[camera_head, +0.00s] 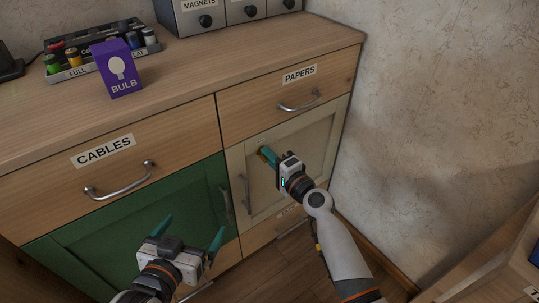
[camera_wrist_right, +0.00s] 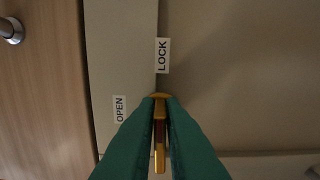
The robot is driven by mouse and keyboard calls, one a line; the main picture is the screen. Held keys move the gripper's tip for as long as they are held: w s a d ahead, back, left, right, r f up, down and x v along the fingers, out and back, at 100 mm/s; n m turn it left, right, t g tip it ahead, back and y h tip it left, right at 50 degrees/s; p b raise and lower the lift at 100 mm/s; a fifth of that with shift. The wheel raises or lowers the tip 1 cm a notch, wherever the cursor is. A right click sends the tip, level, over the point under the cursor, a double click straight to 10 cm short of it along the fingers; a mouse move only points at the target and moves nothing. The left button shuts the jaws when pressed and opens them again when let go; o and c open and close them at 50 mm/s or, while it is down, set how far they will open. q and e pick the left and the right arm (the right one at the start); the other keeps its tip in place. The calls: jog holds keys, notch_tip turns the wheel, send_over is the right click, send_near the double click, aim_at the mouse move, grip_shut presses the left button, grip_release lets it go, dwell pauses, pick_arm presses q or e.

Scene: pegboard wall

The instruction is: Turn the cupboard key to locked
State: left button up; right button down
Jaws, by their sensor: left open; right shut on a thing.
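The cream cupboard door (camera_head: 290,150) is closed below the PAPERS drawer. My right gripper (camera_head: 268,156) is at its upper left part, shut on the gold key. In the right wrist view the key (camera_wrist_right: 160,135) sits between the green fingers (camera_wrist_right: 160,125), which hide part of it. The LOCK label (camera_wrist_right: 163,55) is above the key in that picture and the OPEN label (camera_wrist_right: 120,109) is to its left. I cannot tell exactly which label the key points to. My left gripper (camera_head: 190,232) is open and empty in front of the green door.
The CABLES drawer (camera_head: 120,170) and PAPERS drawer (camera_head: 290,95) are closed, with protruding handles. A purple bulb box (camera_head: 117,68) and a battery tray (camera_head: 100,62) stand on top. The wall (camera_head: 430,110) is close on the right. A wooden piece of furniture (camera_head: 490,265) stands at lower right.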

pick_arm(q)
jog(key=shift+s+f, duration=0.15)
jog(key=shift+f, duration=0.05)
pick_arm(e)
jog(key=shift+m, duration=0.3)
jog(key=c, duration=1.6)
grip_release()
pick_arm(q)
jog(key=s+f+g, duration=0.1)
jog(key=s+a+f+g+p, duration=0.1)
jog(key=s+f+g+y, duration=0.1)
jog(key=shift+a+f+g, duration=0.3)
jog(key=shift+f, duration=0.1)
pick_arm(e)
jog(key=v, duration=1.2)
